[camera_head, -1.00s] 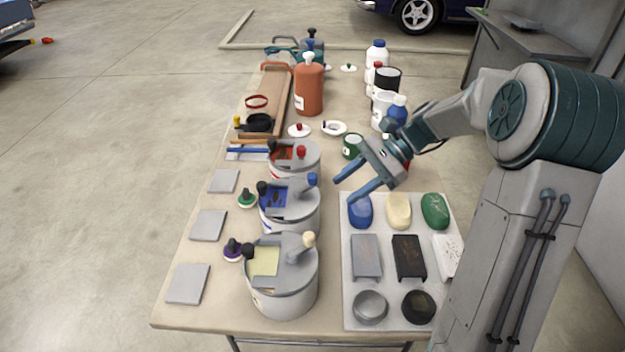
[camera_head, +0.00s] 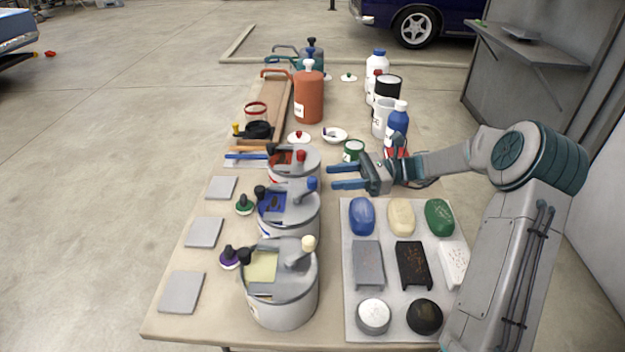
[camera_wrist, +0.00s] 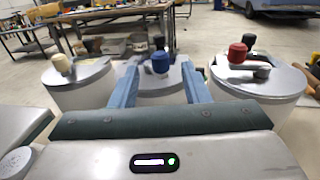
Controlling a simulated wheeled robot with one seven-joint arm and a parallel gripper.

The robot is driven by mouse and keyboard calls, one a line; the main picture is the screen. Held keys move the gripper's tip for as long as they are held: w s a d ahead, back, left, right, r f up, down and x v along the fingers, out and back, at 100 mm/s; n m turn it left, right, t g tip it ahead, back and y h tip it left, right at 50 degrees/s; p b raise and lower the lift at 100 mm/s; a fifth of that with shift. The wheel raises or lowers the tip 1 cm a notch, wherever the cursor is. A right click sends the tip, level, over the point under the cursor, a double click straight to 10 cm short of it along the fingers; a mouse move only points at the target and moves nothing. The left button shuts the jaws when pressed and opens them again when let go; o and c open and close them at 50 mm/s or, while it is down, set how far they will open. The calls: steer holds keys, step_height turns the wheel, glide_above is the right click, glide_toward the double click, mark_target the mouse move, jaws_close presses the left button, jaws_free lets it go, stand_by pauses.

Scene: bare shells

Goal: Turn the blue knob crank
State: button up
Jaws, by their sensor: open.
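The blue knob crank (camera_head: 312,183) stands on the lid of the middle grey pot (camera_head: 290,222), which has a blue-stained opening. In the wrist view the blue knob (camera_wrist: 160,62) shows straight ahead between my two fingers, beyond their tips. My gripper (camera_head: 331,178) is open and empty. Its fingers point left in the head view, to the right of the knob and apart from it. In the wrist view the fingers (camera_wrist: 157,80) frame the middle pot.
A pot with a red knob (camera_head: 300,156) stands behind, and one with a cream knob (camera_head: 308,243) in front. A white tray (camera_head: 385,285) with sponges and blocks lies to the right. A small green can (camera_head: 353,151) and a blue bottle (camera_head: 397,118) stand near my gripper.

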mark_target(312, 178)
steer(key=a, duration=0.4)
steer(key=s+a, duration=0.1)
steer(key=a, duration=0.1)
steer(key=shift+a, duration=0.35)
jaws_close()
